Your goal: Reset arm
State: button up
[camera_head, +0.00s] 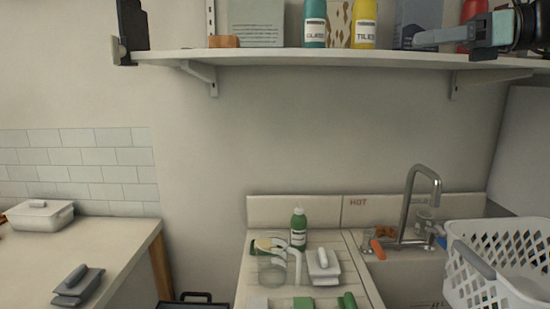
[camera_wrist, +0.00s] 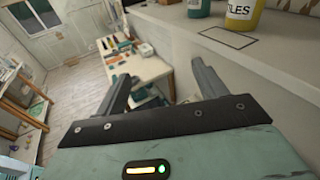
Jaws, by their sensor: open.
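My gripper (camera_head: 440,37) is at the upper right of the head view, raised at shelf height beside the shelf's right part. In the wrist view its two grey fingers (camera_wrist: 160,72) stand wide apart with nothing held between them. The teal gripper body fills the bottom of that view. The rest of my arm is mostly out of the head view.
The wall shelf (camera_head: 270,56) carries a teal bottle (camera_head: 315,30), a yellow "TILES" bottle (camera_head: 364,28) and a red bottle (camera_head: 474,12). Below are a draining counter with a green bottle (camera_head: 298,228), a tap (camera_head: 408,205) and a white basket (camera_head: 490,285). Open floor (camera_wrist: 75,80) shows left.

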jog(key=s+a+f+n+g+h, duration=0.2)
jog(key=s+a+f+n, duration=0.1)
jog(key=a+f, duration=0.3)
jog(key=s+a+f+n+g+h, duration=0.2)
jog(key=s+a+f+n, duration=0.15)
jog(key=f, duration=0.55)
jog(key=s+a+f+n+g+h, duration=0.1)
jog(key=s+a+f+n+g, duration=0.25)
jog(key=f, duration=0.35)
jog(key=s+f+n+h, duration=0.9)
jog(key=s+f+n, duration=0.9)
jog(key=n, duration=0.2)
jog(key=shift+s+d, duration=0.3)
jog(key=shift+s, duration=0.05)
